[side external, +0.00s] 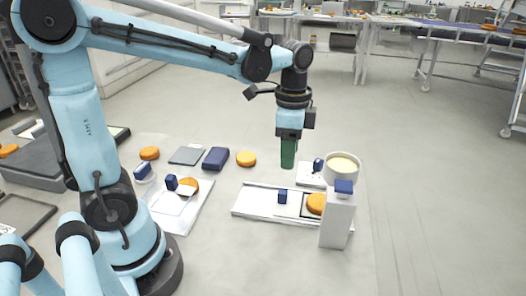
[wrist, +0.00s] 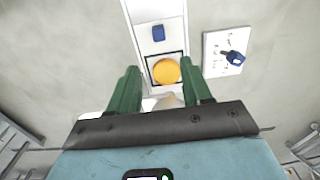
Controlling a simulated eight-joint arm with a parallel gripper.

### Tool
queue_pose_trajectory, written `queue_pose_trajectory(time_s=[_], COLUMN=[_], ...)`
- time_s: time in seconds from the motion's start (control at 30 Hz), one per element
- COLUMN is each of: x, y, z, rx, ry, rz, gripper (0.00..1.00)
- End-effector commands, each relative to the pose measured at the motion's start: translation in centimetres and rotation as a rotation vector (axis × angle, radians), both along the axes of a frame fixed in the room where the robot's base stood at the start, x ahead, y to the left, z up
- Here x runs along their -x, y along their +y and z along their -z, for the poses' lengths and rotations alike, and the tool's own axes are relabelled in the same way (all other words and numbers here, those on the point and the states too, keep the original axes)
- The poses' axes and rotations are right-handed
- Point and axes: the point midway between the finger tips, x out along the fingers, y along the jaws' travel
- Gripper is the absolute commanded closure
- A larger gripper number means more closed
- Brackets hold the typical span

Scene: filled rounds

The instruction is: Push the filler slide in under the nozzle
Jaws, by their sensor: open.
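The filler slide is a white plate with a blue knob (side external: 283,196) on a long white rail (side external: 250,203). An orange round (side external: 315,204) sits in a dark-edged square at its right end, close beside the white filler post (side external: 338,222). The wrist view shows the blue knob (wrist: 159,33) and the round (wrist: 166,71) in line. I cannot make out the nozzle clearly; a beige shape (wrist: 168,101) shows below the round there. My gripper (side external: 288,165), with green fingers, is open and empty, pointing down above and behind the rail. Its fingers (wrist: 159,67) appear either side of the round in the wrist view.
A cream-filled pot (side external: 343,165) stands behind the post, which has a blue block (side external: 344,187) on top. A small white panel with a blue lever (side external: 318,165) lies near it. A second white board (side external: 178,212), a dark blue box (side external: 216,158) and loose orange rounds (side external: 246,159) lie left.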

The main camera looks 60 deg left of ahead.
Motion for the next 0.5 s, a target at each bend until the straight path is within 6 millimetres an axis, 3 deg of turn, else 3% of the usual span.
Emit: queue_pose_trajectory(time_s=[0.27, 0.5], x=[0.4, 3.2], y=[0.5, 3.3], z=[0.0, -0.2], rx=[0.021, 0.198], ry=[-0.01, -0.149], rz=[-0.004, -0.007], gripper=[0.51, 0.51])
